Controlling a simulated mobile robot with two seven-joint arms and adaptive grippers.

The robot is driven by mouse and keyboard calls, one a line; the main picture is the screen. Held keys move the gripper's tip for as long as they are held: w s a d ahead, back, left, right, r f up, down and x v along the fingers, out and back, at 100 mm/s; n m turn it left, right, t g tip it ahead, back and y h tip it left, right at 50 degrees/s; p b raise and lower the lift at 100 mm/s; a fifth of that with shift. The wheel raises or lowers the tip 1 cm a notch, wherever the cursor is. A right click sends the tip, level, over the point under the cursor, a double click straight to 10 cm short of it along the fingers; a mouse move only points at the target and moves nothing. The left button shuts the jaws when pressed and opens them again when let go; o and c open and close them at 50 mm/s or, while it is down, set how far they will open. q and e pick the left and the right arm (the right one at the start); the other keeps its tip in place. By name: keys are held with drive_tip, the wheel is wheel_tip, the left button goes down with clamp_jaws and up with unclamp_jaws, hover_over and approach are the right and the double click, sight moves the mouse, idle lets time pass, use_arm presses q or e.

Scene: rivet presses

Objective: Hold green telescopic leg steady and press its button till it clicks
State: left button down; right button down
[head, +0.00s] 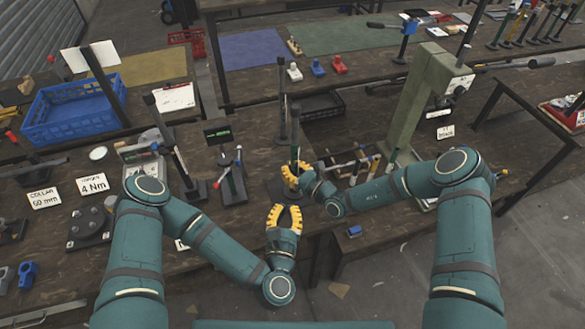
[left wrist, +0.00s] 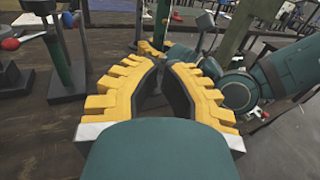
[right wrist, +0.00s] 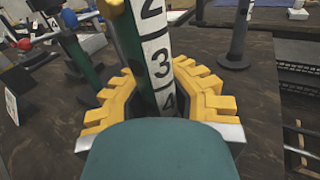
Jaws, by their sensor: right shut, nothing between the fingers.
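The green telescopic leg (head: 295,153) stands upright near the middle of the bench. In the right wrist view its white scale strip (right wrist: 154,40) shows the numbers 2, 3 and 4. My right gripper (head: 290,178) is shut at the lower part of the leg, with nothing held; its yellow fingers overlap the leg in view.
A stand with red and blue knobs (head: 232,180) is left of the leg. A dark post (head: 282,110) stands behind it. A pale green press column (head: 408,105) and hand tools (head: 350,168) are to the right. A small blue block (head: 354,231) lies near the front edge.

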use_arm(q)
drive_tip(key=w, duration=0.4)
drive_tip(key=w+d, duration=0.1)
drive_tip(key=w, duration=0.8)
drive_tip(key=shift+w+d+r, duration=0.1)
drive_tip(key=shift+w+d, duration=0.1)
drive_tip(key=shift+w, duration=0.2)
drive_tip(key=shift+w+a, duration=0.15)
drive_tip(key=shift+w, duration=0.85)
use_arm(e)
drive_tip(key=shift+s, duration=0.1)
use_arm(q)
approach(292, 162)
drive_tip(key=s, duration=0.4)
drive_tip(key=shift+s+a, duration=0.25)
